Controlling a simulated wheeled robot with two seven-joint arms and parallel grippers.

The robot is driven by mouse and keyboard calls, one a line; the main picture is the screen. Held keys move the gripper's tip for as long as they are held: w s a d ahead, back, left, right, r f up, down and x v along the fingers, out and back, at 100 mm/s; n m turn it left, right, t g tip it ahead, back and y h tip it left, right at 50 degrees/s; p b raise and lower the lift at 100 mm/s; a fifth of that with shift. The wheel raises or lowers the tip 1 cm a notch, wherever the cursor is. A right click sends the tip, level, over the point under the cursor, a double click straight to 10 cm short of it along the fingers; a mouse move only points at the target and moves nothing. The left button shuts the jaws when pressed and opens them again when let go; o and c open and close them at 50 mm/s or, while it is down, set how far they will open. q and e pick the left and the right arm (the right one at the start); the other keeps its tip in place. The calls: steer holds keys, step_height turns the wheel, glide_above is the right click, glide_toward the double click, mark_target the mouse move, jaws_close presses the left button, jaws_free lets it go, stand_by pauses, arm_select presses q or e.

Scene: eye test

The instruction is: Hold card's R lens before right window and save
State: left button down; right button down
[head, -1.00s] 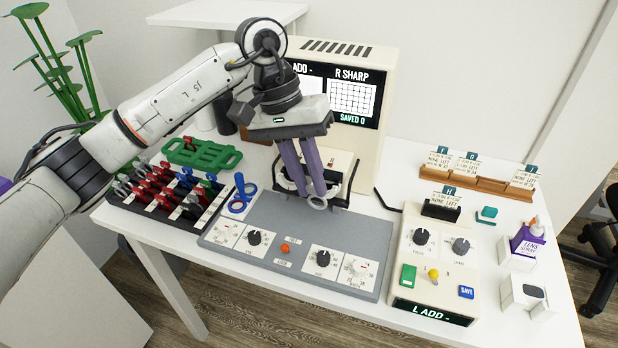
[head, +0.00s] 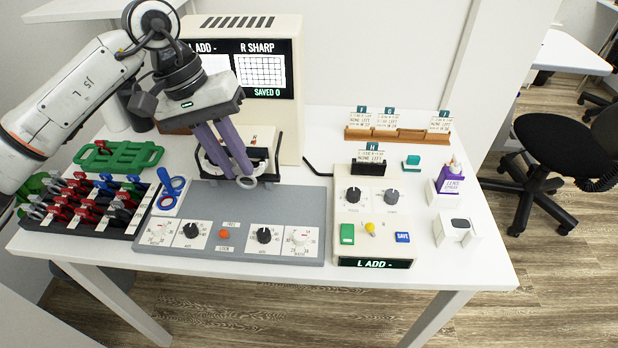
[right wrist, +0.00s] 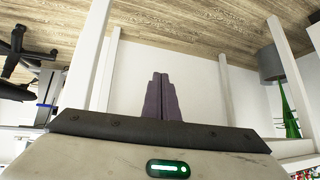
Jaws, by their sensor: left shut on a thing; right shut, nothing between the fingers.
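My left gripper (head: 240,176) is shut on a small grey ring-shaped lens (head: 247,183). It holds the lens low at the front of the cream viewer unit (head: 262,138); the fingers hide part of that front, so I cannot tell which window the lens covers. The screen (head: 262,70) reads "R SHARP" and "SAVED 0", with "ADD -" partly hidden on its left. A card marked H (head: 371,153) stands in a black holder on the control box, its print too small to read fully. The blue SAVE button (head: 402,238) is on that box. My right gripper (right wrist: 162,80) is shut and empty.
The grey dial panel (head: 285,205) lies in front of the viewer. A wooden card rack (head: 398,135) and purple spray bottle (head: 449,178) are at right.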

steer(key=w+a+r+n+g+y, duration=0.1)
steer(key=w+a+r+n+y, duration=0.25)
steer(key=w+a+r, duration=0.35)
step_height(320, 180, up, 30)
steer(key=n, duration=1.2)
glide_above(403, 237)
steer(key=d, duration=0.1)
steer(key=shift+s+f+g, duration=0.15)
steer(key=shift+s+g, duration=0.25)
steer(key=shift+f, duration=4.4)
